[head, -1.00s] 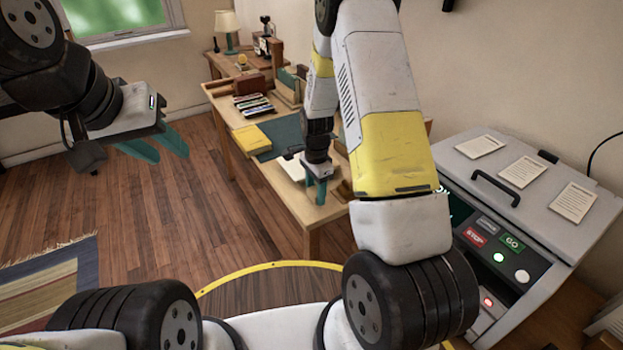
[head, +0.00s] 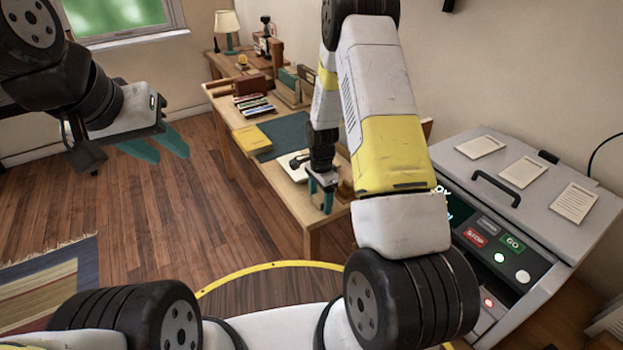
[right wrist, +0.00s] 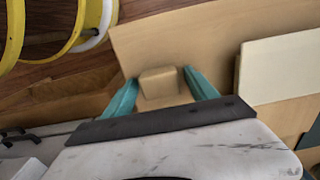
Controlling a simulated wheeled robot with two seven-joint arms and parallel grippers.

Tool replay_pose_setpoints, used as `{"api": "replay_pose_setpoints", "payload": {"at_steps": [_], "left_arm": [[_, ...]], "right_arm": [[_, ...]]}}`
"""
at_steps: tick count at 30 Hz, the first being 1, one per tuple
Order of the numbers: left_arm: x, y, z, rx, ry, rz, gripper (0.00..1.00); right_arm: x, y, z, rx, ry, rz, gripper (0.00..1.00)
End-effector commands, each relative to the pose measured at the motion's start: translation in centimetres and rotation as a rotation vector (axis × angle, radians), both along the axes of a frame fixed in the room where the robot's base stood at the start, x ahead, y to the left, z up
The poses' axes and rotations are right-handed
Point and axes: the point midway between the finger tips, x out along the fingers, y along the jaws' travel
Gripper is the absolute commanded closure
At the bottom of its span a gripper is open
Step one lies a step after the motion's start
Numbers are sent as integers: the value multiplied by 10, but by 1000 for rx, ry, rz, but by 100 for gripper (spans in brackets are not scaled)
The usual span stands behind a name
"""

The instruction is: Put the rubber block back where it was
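A tan block (right wrist: 160,84), which looks like the rubber block, sits on the wooden desk in the right wrist view. My right gripper's teal fingers (right wrist: 160,88) stand on either side of it, with a narrow gap seeming to show at each side. In the head view my right gripper (head: 323,198) points down at the near end of the desk (head: 282,187); the block cannot be made out there. My left gripper (head: 160,148) hangs over the floor at the left, its fingers apart and empty.
A cream pad (right wrist: 280,66) lies close to the right finger in the right wrist view. The desk also holds a green mat (head: 284,136), a yellow book (head: 251,138) and several upright books. A grey machine with buttons (head: 530,200) stands at the right.

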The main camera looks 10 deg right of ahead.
Motion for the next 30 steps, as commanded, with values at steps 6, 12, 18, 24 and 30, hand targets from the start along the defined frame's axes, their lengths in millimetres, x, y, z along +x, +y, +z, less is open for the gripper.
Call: {"api": "replay_pose_setpoints", "payload": {"at_steps": [6,12,18,24,30], "left_arm": [[0,0,0,0,0,0,64],[0,0,0,0,0,0,64],[0,0,0,0,0,0,64],[0,0,0,0,0,0,64],[0,0,0,0,0,0,64]], "right_arm": [[0,0,0,0,1,0,32],[0,0,9,-1,-1,0,32],[1,0,46,0,-4,0,32],[1,0,89,0,-4,0,32],[0,0,116,1,-2,-1,32]]}}
